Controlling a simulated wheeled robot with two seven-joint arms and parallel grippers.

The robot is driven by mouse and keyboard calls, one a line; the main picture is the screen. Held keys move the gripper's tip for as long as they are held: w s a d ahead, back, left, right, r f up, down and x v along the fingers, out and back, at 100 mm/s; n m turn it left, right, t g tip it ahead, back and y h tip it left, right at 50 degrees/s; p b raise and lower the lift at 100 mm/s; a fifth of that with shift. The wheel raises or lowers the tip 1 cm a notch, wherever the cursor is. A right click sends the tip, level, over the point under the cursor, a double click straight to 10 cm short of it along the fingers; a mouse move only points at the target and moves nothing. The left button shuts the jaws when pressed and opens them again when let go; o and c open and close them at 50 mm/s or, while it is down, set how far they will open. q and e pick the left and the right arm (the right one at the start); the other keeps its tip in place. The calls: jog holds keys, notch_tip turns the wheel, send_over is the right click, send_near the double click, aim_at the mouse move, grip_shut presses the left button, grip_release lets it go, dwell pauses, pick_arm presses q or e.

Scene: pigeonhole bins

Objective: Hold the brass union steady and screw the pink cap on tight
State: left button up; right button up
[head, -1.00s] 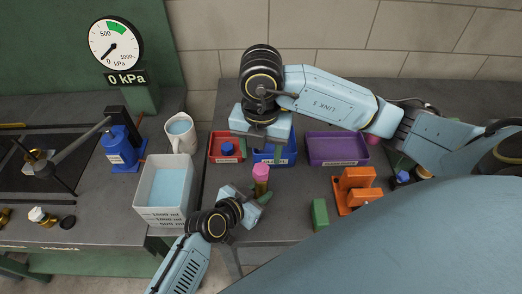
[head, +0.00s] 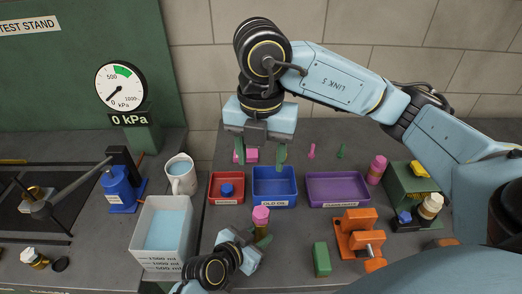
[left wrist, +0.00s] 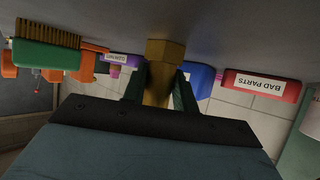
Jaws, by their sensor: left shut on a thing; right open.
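The brass union (head: 261,232) stands upright in front of the blue bin. The pink cap (head: 261,214) sits on its top end; how tightly it is seated cannot be told. My left gripper (head: 256,242) is shut on the union. In the left wrist view the brass union (left wrist: 162,70) runs up between the dark green fingers, and the cap is not visible there. My right gripper (head: 261,158) is open and empty, with its green fingers spread apart. It hangs behind and above the cap, over the back of the blue bin, clear of the cap.
Red (head: 226,200), blue (head: 275,203) and purple (head: 338,204) bins stand in a row. A white container of liquid (head: 145,236) stands left of my left gripper.

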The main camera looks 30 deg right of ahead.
pick_arm(q)
jog(key=shift+s+a+f, duration=0.15)
jog(key=shift+a+f, duration=0.05)
jog(key=shift+f, duration=0.3)
jog(key=o, duration=1.2)
jog(key=shift+c, duration=0.2)
jog(key=shift+d+r, duration=0.1)
jog(key=shift+r, duration=0.05)
jog(key=shift+r, duration=0.1)
jog(key=v, duration=1.2)
